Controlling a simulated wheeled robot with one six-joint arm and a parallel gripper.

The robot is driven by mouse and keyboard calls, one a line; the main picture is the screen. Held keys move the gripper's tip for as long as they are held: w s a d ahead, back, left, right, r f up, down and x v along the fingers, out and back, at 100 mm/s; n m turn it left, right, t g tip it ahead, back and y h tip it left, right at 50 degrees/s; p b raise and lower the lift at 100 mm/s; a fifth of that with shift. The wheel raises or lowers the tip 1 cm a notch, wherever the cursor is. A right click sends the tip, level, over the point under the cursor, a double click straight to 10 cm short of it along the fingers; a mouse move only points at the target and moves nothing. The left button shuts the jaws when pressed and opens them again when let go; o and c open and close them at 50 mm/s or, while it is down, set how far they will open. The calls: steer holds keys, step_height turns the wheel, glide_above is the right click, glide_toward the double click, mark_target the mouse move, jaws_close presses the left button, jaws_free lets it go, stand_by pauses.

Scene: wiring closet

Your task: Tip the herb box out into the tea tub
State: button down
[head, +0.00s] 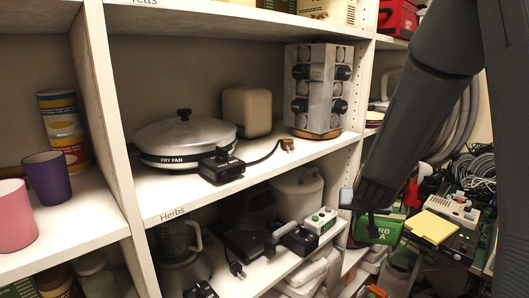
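A green box (388,230) with white lettering, partly covered and reading "RB A", is right of centre, beyond the end of the lower shelf. I take it to be the herb box. It looks upright. My gripper (370,212) reaches down from the upper right to it, and a dark finger crosses the front of the box on its left side. The other finger is not clearly seen, so I cannot tell whether the gripper is shut on the box. I cannot make out a tub marked for tea.
A shelf marked "Herbs" (172,214) holds a frying pan (184,141) and a grey spice rack (318,88). A purple cup (47,177) and a pink cup (14,216) stand left. At right, a cluttered surface has a yellow pad (431,227) and coiled cables (477,167).

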mark_target(354, 228)
steer(key=s+f, duration=0.1)
steer(key=a+f, duration=0.1)
steer(key=f, duration=0.1)
steer(key=s+f, duration=0.1)
steer(key=shift+s+a+f, duration=0.15)
steer(key=shift+s+a, duration=0.1)
steer(key=shift+s, duration=0.1)
